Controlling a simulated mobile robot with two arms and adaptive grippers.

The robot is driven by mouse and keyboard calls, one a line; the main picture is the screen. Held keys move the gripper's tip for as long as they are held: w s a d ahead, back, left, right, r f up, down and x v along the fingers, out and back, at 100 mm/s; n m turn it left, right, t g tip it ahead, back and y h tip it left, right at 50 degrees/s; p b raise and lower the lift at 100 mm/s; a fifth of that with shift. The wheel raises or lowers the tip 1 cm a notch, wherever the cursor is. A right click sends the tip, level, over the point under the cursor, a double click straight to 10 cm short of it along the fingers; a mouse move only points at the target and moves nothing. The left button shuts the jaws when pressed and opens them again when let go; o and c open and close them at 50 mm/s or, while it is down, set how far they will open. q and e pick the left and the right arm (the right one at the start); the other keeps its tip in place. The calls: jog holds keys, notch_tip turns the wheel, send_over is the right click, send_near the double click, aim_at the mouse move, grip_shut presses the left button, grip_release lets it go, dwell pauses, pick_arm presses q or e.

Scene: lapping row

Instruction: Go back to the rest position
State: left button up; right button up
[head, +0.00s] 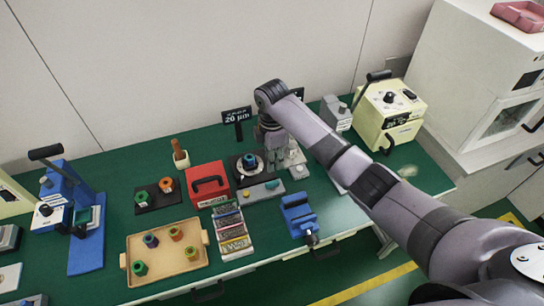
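My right arm comes in from the lower right and reaches across the green bench (330,258) to its back. My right gripper (272,150) points down there, beside a dark plate with a pale disc and a blue ringed piece (250,161). The gripper is small and dark in this view, so its fingers do not show clearly, nor whether they touch anything. My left gripper is not in view.
A red case (208,182), a wooden tray (165,277) with several coloured spools, and a blue vise (298,214) stand on the bench. A blue press (87,215) is at left, a cream machine (390,112) at right. A "20 µm" sign (237,116) stands behind.

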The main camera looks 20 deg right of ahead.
dwell(0.5)
jog(key=s+a+f+m+t+y, duration=0.1)
jog(key=s+a+f+m, duration=0.2)
jog(key=s, duration=0.4)
jog(key=s+a+f+m+y, duration=0.1)
jog(key=s+a+f+m, duration=0.2)
jog(key=s, duration=0.4)
jog(key=s+d+r+m+t+h, duration=0.1)
jog(key=s+d+r+m, duration=0.1)
jog(key=s+d+m, duration=0.5)
jog(key=s+d+r+m+t+h, duration=0.1)
jog(key=s+d+r+m+t, duration=0.2)
jog(key=s, duration=0.9)
notch_tip(320, 180, down, 28)
jog(key=g+b, duration=0.2)
jog(key=g, duration=0.1)
jog(key=s+d+f+g+b, duration=0.1)
jog(key=s+d+f, duration=0.1)
jog(key=s+f, duration=1.6)
jog(key=shift+d+f+b, duration=0.25)
jog(key=shift+f+b, duration=0.15)
jog(key=shift+f, duration=0.15)
